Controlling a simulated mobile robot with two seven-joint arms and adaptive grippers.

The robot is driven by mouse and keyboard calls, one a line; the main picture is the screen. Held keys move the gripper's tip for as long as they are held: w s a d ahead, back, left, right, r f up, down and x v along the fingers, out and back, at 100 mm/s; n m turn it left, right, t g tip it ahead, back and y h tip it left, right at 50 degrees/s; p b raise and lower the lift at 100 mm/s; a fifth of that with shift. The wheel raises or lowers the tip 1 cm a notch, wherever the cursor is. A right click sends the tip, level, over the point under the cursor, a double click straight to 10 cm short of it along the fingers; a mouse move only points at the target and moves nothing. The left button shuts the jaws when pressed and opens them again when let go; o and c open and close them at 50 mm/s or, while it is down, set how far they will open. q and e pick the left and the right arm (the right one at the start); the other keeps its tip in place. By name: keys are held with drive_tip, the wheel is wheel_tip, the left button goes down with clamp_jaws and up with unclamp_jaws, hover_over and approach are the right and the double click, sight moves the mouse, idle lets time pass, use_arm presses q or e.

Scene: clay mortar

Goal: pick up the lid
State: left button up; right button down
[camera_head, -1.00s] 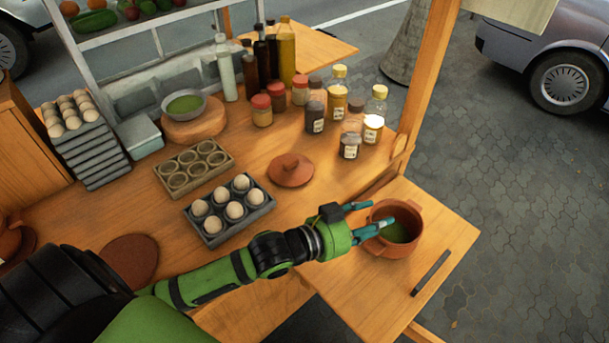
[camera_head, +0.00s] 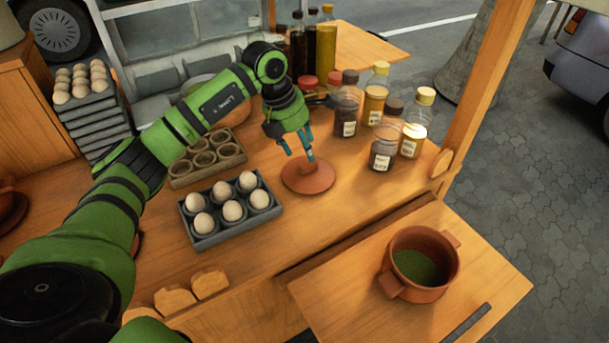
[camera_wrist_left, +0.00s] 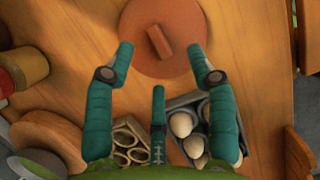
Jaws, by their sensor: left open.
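The lid (camera_head: 308,178) is a round terracotta disc with a raised bar handle, lying flat on the wooden counter. In the left wrist view the lid (camera_wrist_left: 160,62) is at the top, its bar handle tilted across the middle. My left gripper (camera_head: 297,155) is open and empty, pointing down just above the lid, its fingertips close to the handle in the head view. In the left wrist view its teal fingers (camera_wrist_left: 160,65) are spread wide, with the handle lying between and beyond the tips. I cannot tell whether any finger touches the lid. My right gripper is not in view.
A grey tray of eggs (camera_head: 190,234) and an egg-cup tray (camera_head: 183,183) stand left of the lid. Several jars (camera_head: 385,145) stand to its right. A terracotta pot (camera_head: 426,292) with green contents sits on the lower right board.

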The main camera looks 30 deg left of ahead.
sight(306, 163)
use_arm(q)
drive_tip(key=shift+a+y, duration=0.4)
drive_tip(key=shift+a, duration=0.35)
drive_tip(key=shift+f, duration=0.25)
drive_tip(key=p+x, duration=0.1)
drive_tip(key=x, duration=0.1)
drive_tip(key=d+p+x, duration=0.1)
drive_tip(key=x, duration=0.2)
drive_tip(key=shift+w+f, duration=0.1)
drive_tip(key=shift+w, duration=0.05)
drive_tip(key=shift+w+d+f, duration=0.1)
drive_tip(key=shift+f, duration=0.3)
drive_tip(key=shift+c, duration=0.4)
clamp_jaws()
